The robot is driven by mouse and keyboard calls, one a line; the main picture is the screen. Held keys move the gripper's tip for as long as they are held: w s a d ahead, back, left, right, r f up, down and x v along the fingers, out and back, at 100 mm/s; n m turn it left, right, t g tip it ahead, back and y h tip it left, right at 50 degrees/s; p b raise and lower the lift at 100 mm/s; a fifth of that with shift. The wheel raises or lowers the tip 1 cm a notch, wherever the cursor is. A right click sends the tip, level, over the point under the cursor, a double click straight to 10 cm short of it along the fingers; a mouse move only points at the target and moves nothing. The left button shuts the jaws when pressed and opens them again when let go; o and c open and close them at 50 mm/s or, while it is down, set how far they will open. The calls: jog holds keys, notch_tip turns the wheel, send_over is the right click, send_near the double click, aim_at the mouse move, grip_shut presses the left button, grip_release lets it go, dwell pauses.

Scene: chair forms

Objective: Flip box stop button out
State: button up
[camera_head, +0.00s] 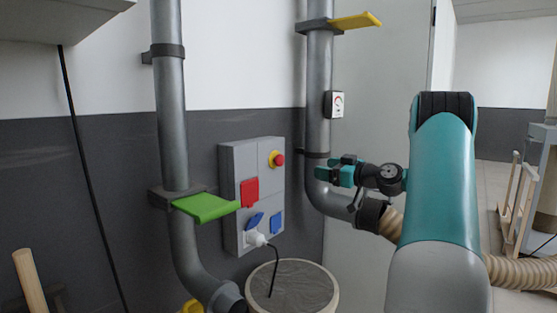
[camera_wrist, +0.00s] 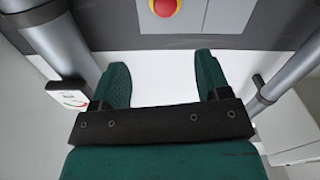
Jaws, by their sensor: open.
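The grey electrical box (camera_head: 236,165) is mounted on the wall between two metal pipes. Its red stop button (camera_head: 278,160) sits on a yellow base at the upper right of the box. The button also shows at the top of the wrist view (camera_wrist: 164,6). My gripper (camera_head: 322,174) is in front of the right pipe, to the right of the button and apart from it. In the wrist view its two green fingers (camera_wrist: 160,84) are spread, with nothing between them. Whether the button is pressed in or out cannot be told.
A green lever (camera_head: 205,207) juts from the left pipe (camera_head: 172,110), and a yellow lever (camera_head: 355,20) from the right pipe (camera_head: 319,75). A small gauge (camera_head: 337,104) is on the right pipe. A white plug (camera_head: 256,239) with a black cable sits in the box above a round barrel (camera_head: 292,288).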

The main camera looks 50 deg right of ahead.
aim_at(282, 162)
jog(key=w+p, duration=0.2)
jog(key=w, duration=0.3)
jog(key=w+a+p, duration=0.1)
jog(key=w+p, duration=0.1)
jog(key=w, duration=0.3)
jog(key=w+a+p, duration=0.1)
jog(key=w+p, duration=0.2)
jog(key=w, duration=0.2)
jog(key=shift+w+r, duration=0.1)
jog(key=shift+w, duration=0.6)
jog(key=c, duration=1.3)
jog(key=shift+s+f+b, duration=0.35)
jog(key=shift+s+b, duration=0.05)
jog(key=shift+b, duration=0.55)
jog(key=shift+s+d+b, duration=0.1)
jog(key=shift+s+b, duration=0.4)
jog(key=shift+b, duration=0.3)
jog(key=shift+r, duration=0.15)
